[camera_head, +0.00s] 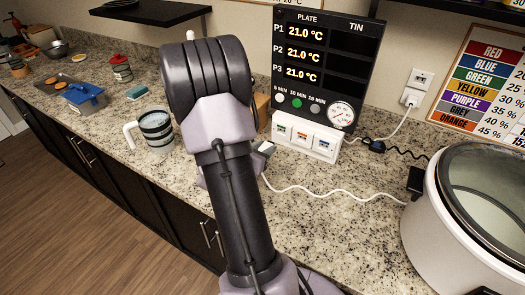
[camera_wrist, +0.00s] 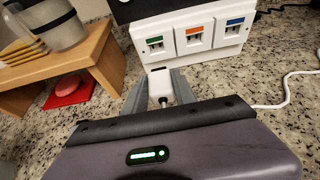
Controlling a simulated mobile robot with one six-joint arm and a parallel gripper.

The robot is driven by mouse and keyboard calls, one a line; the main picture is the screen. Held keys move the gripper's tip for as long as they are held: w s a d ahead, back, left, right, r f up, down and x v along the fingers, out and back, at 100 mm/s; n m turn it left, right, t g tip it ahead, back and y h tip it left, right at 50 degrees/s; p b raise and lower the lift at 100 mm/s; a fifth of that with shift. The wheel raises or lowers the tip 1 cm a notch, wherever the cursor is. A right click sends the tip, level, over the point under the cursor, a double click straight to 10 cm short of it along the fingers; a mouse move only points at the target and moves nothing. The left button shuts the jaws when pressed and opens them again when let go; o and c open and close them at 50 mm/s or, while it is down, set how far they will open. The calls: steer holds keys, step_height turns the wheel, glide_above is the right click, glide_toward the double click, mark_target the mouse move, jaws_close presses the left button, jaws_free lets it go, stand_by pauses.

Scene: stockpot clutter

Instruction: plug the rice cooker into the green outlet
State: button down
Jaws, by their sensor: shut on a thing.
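The white plug (camera_wrist: 160,88) is held between the two grey fingers of my gripper (camera_wrist: 159,92). In the head view the plug (camera_head: 267,147) shows just right of my arm, apart from the outlet box. The white outlet box (camera_head: 306,150) has a green outlet (camera_wrist: 155,43) on the left, an orange outlet (camera_wrist: 194,36) in the middle and a blue outlet (camera_wrist: 235,28) on the right. The plug is in front of and below the green outlet. A white cord (camera_head: 335,192) runs to the white rice cooker (camera_head: 435,235) at right. My arm hides most of my gripper in the head view.
A black display panel (camera_head: 325,60) stands above the outlet box. A wooden stand (camera_wrist: 85,50) is left of my gripper, with a red object (camera_wrist: 68,92) under it. A striped mug (camera_head: 156,130) stands left of my arm. The counter right of the box is mostly clear.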

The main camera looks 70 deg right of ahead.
steer(key=shift+s+d+b, duration=0.2)
steer(key=shift+d+b, duration=0.05)
steer(key=shift+d, duration=1.2)
steer(key=shift+s+d+b, duration=0.15)
steer(key=shift+d+b, duration=0.1)
steer(key=shift+d, duration=1.2)
steer(key=shift+f+b, duration=0.1)
steer(key=shift+b, duration=0.8)
steer(key=shift+s+d, duration=0.1)
steer(key=shift+d, duration=0.95)
steer(key=c, duration=0.9)
jaws_free()
